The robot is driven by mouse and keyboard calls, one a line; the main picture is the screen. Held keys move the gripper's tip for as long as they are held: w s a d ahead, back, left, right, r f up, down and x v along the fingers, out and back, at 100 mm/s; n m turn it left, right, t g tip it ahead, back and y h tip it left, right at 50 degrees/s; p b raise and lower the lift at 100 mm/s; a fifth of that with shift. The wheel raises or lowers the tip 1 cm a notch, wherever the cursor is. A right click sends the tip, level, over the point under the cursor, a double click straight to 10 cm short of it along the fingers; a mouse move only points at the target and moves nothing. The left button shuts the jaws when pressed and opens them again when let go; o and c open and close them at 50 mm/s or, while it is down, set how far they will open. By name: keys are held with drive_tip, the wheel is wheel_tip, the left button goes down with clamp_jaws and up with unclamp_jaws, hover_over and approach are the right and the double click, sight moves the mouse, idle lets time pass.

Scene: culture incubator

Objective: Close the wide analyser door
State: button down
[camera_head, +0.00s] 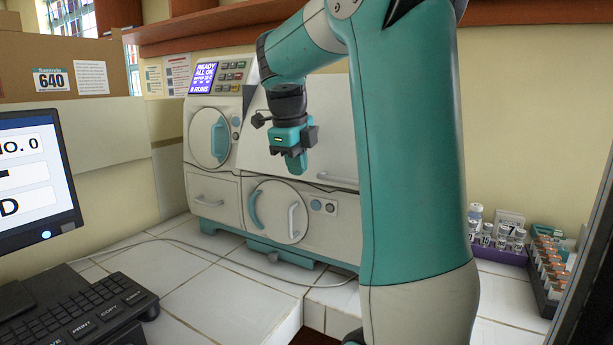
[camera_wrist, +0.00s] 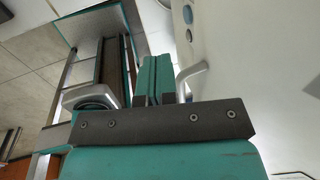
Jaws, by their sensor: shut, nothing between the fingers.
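The analyser (camera_head: 215,215) is a cream and teal machine standing on the white tiled bench. Its wide door (camera_head: 256,150) is the broad pale panel at upper middle, with a bar handle (camera_head: 337,177) near its lower edge. My arm hides the door's right part, and I cannot tell how far it stands open. My gripper (camera_head: 297,166) is shut and empty, pointing down in front of the panel, left of the handle. In the wrist view the teal fingers (camera_wrist: 155,75) are together beside a pale surface (camera_wrist: 240,60) bearing a grey handle (camera_wrist: 192,75).
A round door (camera_head: 277,212) with a handle sits low on the analyser, another round door (camera_head: 209,138) at upper left. A monitor (camera_head: 35,190) and keyboard (camera_head: 80,308) stand at left front. Vial racks (camera_head: 550,268) stand at right. A cable crosses the tiles.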

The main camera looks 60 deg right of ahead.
sight(310, 174)
drive_tip(key=d, duration=0.1)
drive_tip(key=d+f, duration=0.1)
drive_tip(key=d+f+p, duration=0.1)
drive_tip(key=d, duration=0.1)
drive_tip(key=shift+w+f, duration=0.15)
drive_tip(key=shift+f, duration=0.1)
drive_tip(key=shift+w+d+f+h+b, duration=0.15)
drive_tip(key=shift+d+f+h+b, duration=0.45)
drive_tip(key=shift+d+f+b, duration=0.5)
drive_tip(key=shift+d+r, duration=0.2)
drive_tip(key=shift+d, duration=0.1)
